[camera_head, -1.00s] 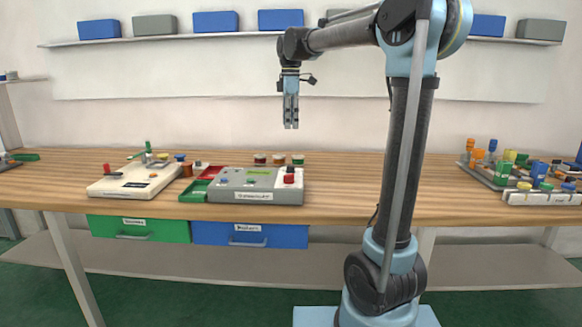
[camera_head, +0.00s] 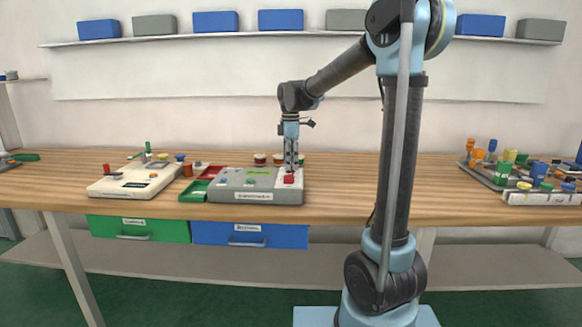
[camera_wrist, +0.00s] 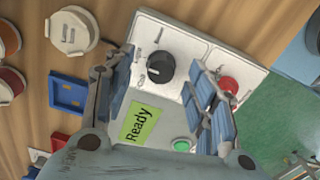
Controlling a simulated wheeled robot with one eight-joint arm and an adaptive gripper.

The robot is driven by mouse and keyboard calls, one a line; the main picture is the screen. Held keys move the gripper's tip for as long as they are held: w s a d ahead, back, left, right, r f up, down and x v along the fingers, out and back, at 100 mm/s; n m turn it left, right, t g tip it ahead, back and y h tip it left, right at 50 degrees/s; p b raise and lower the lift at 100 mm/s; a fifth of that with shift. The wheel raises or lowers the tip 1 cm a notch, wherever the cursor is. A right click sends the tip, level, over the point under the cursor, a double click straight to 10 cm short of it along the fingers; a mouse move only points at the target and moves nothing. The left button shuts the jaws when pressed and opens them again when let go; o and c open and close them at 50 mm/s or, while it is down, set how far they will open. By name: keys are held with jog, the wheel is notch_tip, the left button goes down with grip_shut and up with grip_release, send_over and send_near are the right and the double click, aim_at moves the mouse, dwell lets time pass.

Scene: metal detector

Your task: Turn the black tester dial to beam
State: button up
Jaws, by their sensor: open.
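The tester (camera_head: 240,187) is a grey box with a white panel at its right end, on the workbench. In the wrist view its black dial (camera_wrist: 161,67) sits on the white panel (camera_wrist: 185,42), with small dark marks around it too small to read for certain. My gripper (camera_head: 291,168) points down just above the panel's far part in the head view, hiding the dial there. In the wrist view my gripper (camera_wrist: 165,92) is open, one finger on each side of the dial, apparently not touching it. I cannot tell how far above the dial the fingertips are.
A red button (camera_wrist: 228,86) sits close beside the right finger. A green button (camera_wrist: 181,145) and a green "Ready" display (camera_wrist: 138,123) are also on the tester. Jars (camera_head: 260,159) stand behind it. A cream device (camera_head: 130,184) lies left, and bare bench (camera_head: 340,190) is right.

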jog(key=shift+f, duration=0.85)
jog(key=c, duration=1.1)
jog(key=shift+m, duration=0.3)
jog(key=m, duration=0.5)
jog(key=shift+m, duration=0.3)
jog(key=m, duration=0.5)
jog(key=shift+w+r+m, duration=0.1)
jog(key=shift+m, duration=0.2)
jog(key=o, duration=1.1)
